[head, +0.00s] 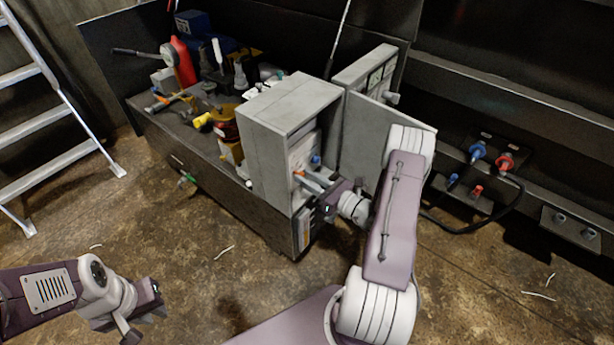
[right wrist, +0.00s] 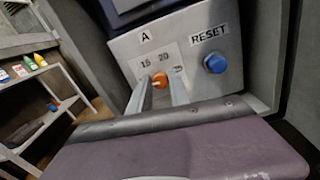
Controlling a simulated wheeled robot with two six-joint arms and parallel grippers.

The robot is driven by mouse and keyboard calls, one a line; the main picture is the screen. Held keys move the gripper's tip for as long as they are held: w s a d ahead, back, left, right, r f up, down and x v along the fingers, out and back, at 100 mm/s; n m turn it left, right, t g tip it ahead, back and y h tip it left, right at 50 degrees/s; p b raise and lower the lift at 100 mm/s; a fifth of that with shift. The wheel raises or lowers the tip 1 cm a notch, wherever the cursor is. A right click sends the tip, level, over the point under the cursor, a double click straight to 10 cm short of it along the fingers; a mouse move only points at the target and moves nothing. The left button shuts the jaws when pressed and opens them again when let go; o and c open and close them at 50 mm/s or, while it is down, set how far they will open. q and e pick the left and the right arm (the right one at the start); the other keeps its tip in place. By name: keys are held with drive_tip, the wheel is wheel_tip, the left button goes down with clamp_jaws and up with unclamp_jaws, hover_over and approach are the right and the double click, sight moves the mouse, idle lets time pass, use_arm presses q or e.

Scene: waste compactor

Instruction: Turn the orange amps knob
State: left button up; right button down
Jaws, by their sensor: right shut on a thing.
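The orange amps knob (right wrist: 160,80) sits on a grey panel (right wrist: 125,50) marked "A", "15" and "20" in the right wrist view. My right gripper (right wrist: 164,84) has its two fingers at either side of the knob, shut on it. In the head view my right gripper (head: 312,182) reaches into the open grey box (head: 262,140), and the knob is hard to make out there. My left gripper (head: 155,300) hangs over the floor at the lower left, away from the box; its jaw opening is unclear.
A blue button (right wrist: 215,63) labelled RESET is just right of the knob. The box door (head: 362,150) stands open beside my right arm. A dark bench (head: 170,145) carries tools and bottles. A ladder (head: 60,90) stands at left.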

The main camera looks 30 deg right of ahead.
drive_tip(key=m+p, duration=0.3)
drive_tip(key=m, duration=0.1)
drive_tip(key=shift+r, duration=0.15)
drive_tip(key=m+p, duration=0.2)
drive_tip(key=m, duration=0.1)
drive_tip(key=shift+d+m, duration=0.1)
drive_tip(key=shift+m, duration=0.3)
drive_tip(key=shift+f+m+p, duration=0.25)
drive_tip(key=shift+m+p, duration=0.3)
drive_tip(key=shift+m, duration=0.85)
drive_tip(key=c, duration=1.2)
unclamp_jaws()
drive_tip(key=shift+c, duration=0.2)
